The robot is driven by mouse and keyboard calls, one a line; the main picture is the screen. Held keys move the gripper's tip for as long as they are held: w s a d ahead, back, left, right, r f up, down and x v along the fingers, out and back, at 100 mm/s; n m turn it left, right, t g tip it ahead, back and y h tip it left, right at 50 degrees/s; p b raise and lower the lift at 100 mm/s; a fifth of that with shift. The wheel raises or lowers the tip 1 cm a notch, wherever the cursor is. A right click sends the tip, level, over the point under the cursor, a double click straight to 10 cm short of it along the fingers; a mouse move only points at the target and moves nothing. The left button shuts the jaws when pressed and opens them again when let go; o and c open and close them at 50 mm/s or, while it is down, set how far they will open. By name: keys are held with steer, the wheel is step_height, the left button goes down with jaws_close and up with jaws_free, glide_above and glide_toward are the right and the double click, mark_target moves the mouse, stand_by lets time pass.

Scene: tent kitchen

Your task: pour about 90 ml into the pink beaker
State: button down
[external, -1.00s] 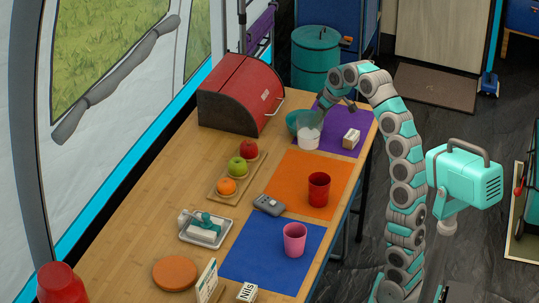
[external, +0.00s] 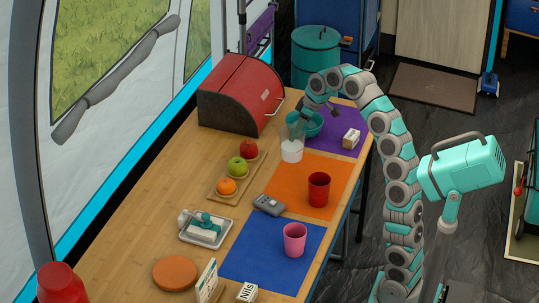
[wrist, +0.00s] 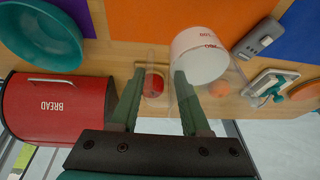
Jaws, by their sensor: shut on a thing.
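The pink beaker (external: 295,241) stands upright on the blue mat (external: 255,262) in the external view; it does not show in the wrist view. My gripper (wrist: 160,72) is shut on a clear vessel with a white lower part (external: 291,151), near the far end of the table. The white part also shows in the wrist view (wrist: 200,54), with small red marks on it. The vessel looks about upright. I cannot tell if it is clear of the table. My gripper is well beyond the pink beaker.
A teal bowl (external: 309,124) and a small white box (external: 351,138) are on the purple mat. A red cup (external: 318,188) stands on the orange mat (external: 283,185), between vessel and pink beaker. A grey device (external: 269,205), fruit board (external: 221,187) and butter dish (external: 205,231) lie left.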

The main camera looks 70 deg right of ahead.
steer(key=w+a+f+n+g+y+p, duration=0.1)
steer(key=a+n, duration=0.5)
steer(key=a, duration=0.7)
steer(key=w+a+f+n+g+y+p, duration=0.1)
steer(key=w+a+f+n+g, duration=0.2)
steer(key=a+n, duration=0.4)
steer(key=w+a+f+n+g+y+p, duration=0.1)
steer(key=a+n, duration=0.5)
steer(key=a, duration=1.4)
steer(key=shift+w+a+f+n+g+y+p, duration=0.15)
steer(key=shift+w+f+g+p, duration=0.1)
steer(key=shift+w+f, duration=0.3)
steer(key=shift+w+a+f+n+g+y+p, duration=0.15)
steer(key=shift+w+f+g, duration=0.1)
steer(key=shift+w+f, duration=0.25)
steer(key=shift+s+a+f+n, duration=0.1)
steer(key=shift+a+n, duration=0.2)
steer(key=shift+a, duration=0.15)
steer(key=shift+a, duration=0.1)
